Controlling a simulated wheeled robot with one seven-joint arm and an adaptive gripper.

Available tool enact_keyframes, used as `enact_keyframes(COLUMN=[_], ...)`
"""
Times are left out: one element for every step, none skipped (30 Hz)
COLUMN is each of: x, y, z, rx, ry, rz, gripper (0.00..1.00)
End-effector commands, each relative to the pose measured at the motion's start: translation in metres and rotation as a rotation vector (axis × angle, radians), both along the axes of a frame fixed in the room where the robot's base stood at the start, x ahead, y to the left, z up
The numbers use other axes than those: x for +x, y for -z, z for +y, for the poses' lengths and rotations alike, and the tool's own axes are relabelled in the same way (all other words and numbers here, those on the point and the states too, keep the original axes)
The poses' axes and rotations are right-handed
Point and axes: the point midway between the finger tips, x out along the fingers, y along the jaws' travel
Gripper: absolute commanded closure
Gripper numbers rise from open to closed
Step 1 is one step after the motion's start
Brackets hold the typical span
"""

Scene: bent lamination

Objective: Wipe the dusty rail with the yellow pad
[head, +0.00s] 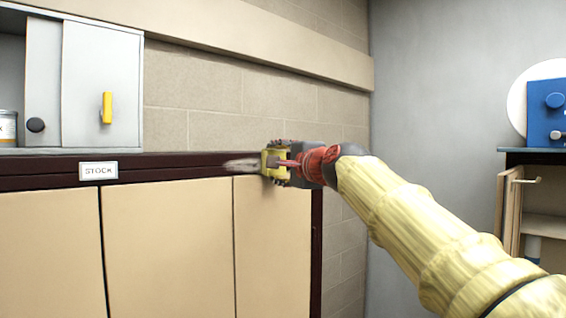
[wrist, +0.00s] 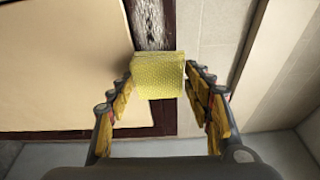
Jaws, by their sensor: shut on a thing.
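The yellow pad (wrist: 158,76) is a small textured block between the two fingers of my gripper (head: 280,163), which is shut on it. In the head view the pad (head: 269,160) is partly hidden by the fingers. The dark brown rail (head: 190,164) runs along the top edge of the cream cabinet. A pale grey dusty patch (head: 241,165) shows on it just left of the pad. In the wrist view the dusty stretch of rail (wrist: 153,22) lies directly beyond the pad. The pad overlaps the rail there; I cannot tell whether they touch.
A grey sliding-door cabinet (head: 101,85) with a yellow handle stands above the rail at the left. A STOCK label (head: 98,170) is on the rail. A block wall (head: 210,90) rises behind. A shelf unit (head: 540,205) with a blue box (head: 545,112) is at the far right.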

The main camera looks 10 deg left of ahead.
Motion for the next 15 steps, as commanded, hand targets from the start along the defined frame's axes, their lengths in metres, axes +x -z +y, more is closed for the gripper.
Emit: enact_keyframes(x=[-0.001, -0.002, -0.004, -0.006, -0.008, -0.011, -0.013, -0.015, -0.017, -0.019, -0.021, -0.023, -0.024, -0.025, -0.026], y=[0.001, 0.001, 0.001, 0.001, 0.001, 0.000, 0.000, -0.001, 0.000, 0.000, 0.000, -0.001, 0.000, 0.000, 0.000], z=[0.002, 0.003, 0.005, 0.006, 0.008, 0.010, 0.012, 0.013, 0.015, 0.017, 0.018, 0.020, 0.020, 0.021, 0.022], rx=[0.000, -0.001, 0.000, 0.000, 0.000, -0.001, -0.001, -0.001, -0.001, 0.000, 0.000, 0.000, -0.001, -0.001, -0.001], ry=[-0.002, -0.002, -0.003, -0.003, -0.004, -0.004, -0.004, -0.004, -0.004, -0.004, -0.004, -0.003, -0.003, -0.003, -0.003], rz=[0.002, 0.003, 0.003, 0.003, 0.004, 0.003, 0.002, 0.002, 0.003, 0.004, 0.003, 0.002, 0.002, 0.002, 0.002], gripper=[0.70, 0.70, 0.70, 0.70, 0.70, 0.70, 0.70, 0.70, 0.70, 0.70, 0.70, 0.70, 0.70, 0.70, 0.70])
